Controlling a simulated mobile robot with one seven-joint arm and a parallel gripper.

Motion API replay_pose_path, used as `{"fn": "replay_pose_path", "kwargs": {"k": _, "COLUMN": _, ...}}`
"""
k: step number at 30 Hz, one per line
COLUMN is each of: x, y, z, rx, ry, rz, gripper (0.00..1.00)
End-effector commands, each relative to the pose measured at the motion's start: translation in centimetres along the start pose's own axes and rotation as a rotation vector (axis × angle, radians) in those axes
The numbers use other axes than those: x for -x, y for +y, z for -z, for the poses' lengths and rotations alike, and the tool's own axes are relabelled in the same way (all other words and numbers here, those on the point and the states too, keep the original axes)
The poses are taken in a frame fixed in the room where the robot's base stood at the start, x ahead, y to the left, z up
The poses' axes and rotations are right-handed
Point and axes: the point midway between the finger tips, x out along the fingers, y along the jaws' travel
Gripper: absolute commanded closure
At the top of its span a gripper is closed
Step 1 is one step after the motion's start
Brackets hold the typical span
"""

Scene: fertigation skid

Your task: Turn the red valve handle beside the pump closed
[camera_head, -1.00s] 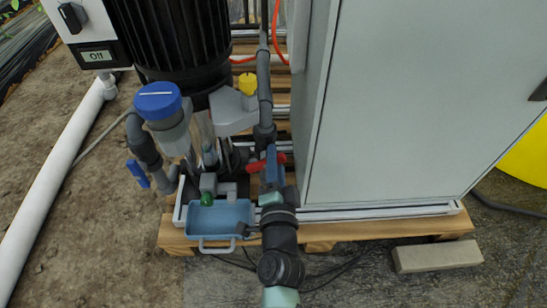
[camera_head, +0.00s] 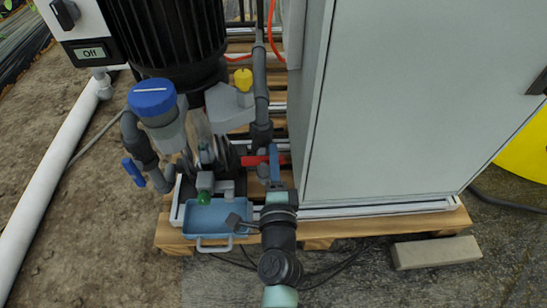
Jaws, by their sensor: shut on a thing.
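The red valve handle (camera_head: 254,160) shows low beside the pump, to the left of the grey cabinet. It lies nearly level across the picture, and its middle is hidden behind my gripper. My gripper (camera_head: 274,158) reaches in from the front with its blue finger across the handle, and is shut on it. The fingertips are partly hidden by the hand. The pump (camera_head: 208,150) stands left of the handle, partly covered by other parts. Grey pipe (camera_head: 262,105) runs up behind the handle.
The grey cabinet (camera_head: 400,110) stands close at the right of my gripper. A blue tray (camera_head: 215,216) lies just left of my arm. A blue-capped filter (camera_head: 153,97) and a blue-handled valve (camera_head: 133,171) stand farther left. A concrete block (camera_head: 436,252) lies front right.

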Motion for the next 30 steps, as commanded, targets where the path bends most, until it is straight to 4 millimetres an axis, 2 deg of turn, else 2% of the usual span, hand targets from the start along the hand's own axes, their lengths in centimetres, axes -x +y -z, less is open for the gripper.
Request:
{"fn": "replay_pose_path", "kwargs": {"k": 9, "x": 0.1, "y": 0.1, "z": 0.0, "rx": -0.006, "ry": 0.000, "rz": -0.003, "gripper": 1.00}}
{"fn": "replay_pose_path", "kwargs": {"k": 10, "x": 0.1, "y": 0.1, "z": 0.0, "rx": -0.006, "ry": 0.000, "rz": -0.003, "gripper": 0.72}}
{"fn": "replay_pose_path", "kwargs": {"k": 14, "x": 0.1, "y": 0.1, "z": 0.0, "rx": -0.005, "ry": 0.000, "rz": -0.002, "gripper": 0.49}}
{"fn": "replay_pose_path", "kwargs": {"k": 24, "x": 0.2, "y": 0.1, "z": 0.0, "rx": -0.003, "ry": 0.000, "rz": -0.001, "gripper": 0.47}}
{"fn": "replay_pose_path", "kwargs": {"k": 30, "x": 2.2, "y": 0.2, "z": 0.0, "rx": -0.005, "ry": -0.001, "rz": -0.003, "gripper": 0.47}}
